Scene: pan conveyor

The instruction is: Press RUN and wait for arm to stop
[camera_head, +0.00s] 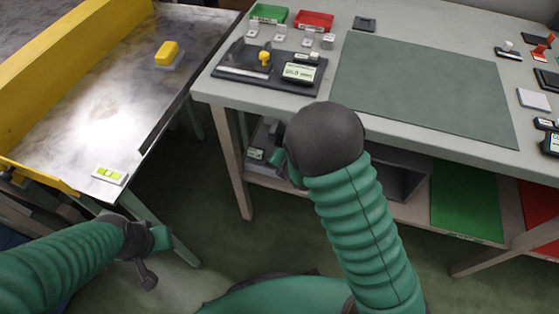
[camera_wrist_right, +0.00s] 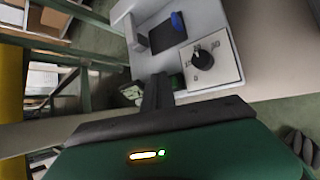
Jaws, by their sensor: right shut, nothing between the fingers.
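No lettering reading RUN is legible in either view. In the right wrist view a pale grey machine (camera_wrist_right: 205,20) has a white dial plate with a black knob (camera_wrist_right: 203,59) and a blue part (camera_wrist_right: 178,22). My right gripper (camera_wrist_right: 158,82) is shut and empty, its tips by the machine's edge. A small green patch beside the tips is partly hidden. In the head view a grey device (camera_head: 262,142) sits on the bench's lower shelf, partly behind my right arm, which hides most of that gripper. My left gripper (camera_head: 147,278) hangs beside the conveyor, apart from everything; its jaws are unclear.
The metal conveyor (camera_head: 75,120) has a yellow block (camera_head: 168,52) and a small green-yellow panel (camera_head: 109,175). The bench (camera_head: 440,30) holds a green mat (camera_head: 425,88), a green tray (camera_head: 269,13), a red tray (camera_head: 314,20) and a scale (camera_head: 299,73). The bench's legs border the lower shelf.

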